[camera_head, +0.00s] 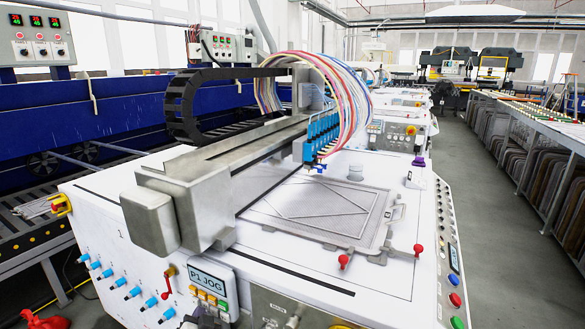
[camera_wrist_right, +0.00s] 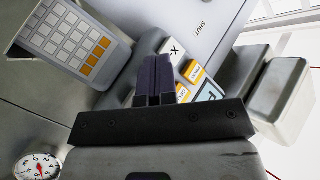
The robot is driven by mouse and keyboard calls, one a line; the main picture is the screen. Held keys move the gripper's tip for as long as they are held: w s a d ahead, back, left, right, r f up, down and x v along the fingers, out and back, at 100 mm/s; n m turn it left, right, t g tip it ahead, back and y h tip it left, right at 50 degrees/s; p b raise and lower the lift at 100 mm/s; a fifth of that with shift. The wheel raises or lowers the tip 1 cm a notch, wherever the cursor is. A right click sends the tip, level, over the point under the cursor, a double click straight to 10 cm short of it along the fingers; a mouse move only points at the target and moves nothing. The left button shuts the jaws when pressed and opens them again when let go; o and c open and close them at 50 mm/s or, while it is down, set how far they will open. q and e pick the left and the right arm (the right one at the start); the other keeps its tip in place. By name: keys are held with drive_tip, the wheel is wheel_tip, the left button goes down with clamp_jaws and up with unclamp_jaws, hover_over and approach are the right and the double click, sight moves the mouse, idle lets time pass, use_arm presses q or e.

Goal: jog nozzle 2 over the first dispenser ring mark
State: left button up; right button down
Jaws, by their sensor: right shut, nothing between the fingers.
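I cannot tell which nozzle is number 2, and no ring mark can be made out. A jog panel (camera_head: 209,282) at the machine's front reads "P1 JOG" and has orange, yellow and green keys. My right gripper (camera_wrist_right: 154,70) is shut and empty, its dark fingers together before the panel keys (camera_wrist_right: 188,78) in the wrist view. Whether it touches a key is unclear. In the head view it is low, just below the panel (camera_head: 207,312). My left gripper is out of view.
Several blue knobs (camera_head: 127,292) line the machine's front left. A red-handled lever (camera_head: 169,280) stands left of the panel. A keypad (camera_wrist_right: 70,40) and a round gauge (camera_wrist_right: 38,166) show in the wrist view.

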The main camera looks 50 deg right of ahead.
drive_tip(key=shift+a, duration=0.15)
idle(0.8)
drive_tip(key=shift+s+a+b, duration=0.25)
drive_tip(key=shift+a+b, duration=0.1)
drive_tip(key=shift+a, duration=0.35)
drive_tip(key=a+b, duration=0.1)
drive_tip(key=a, duration=0.1)
drive_tip(key=s+a+b, duration=0.1)
drive_tip(key=a, duration=0.1)
drive_tip(key=shift+s+a, duration=0.15)
drive_tip(key=shift+a, duration=0.25)
idle(0.5)
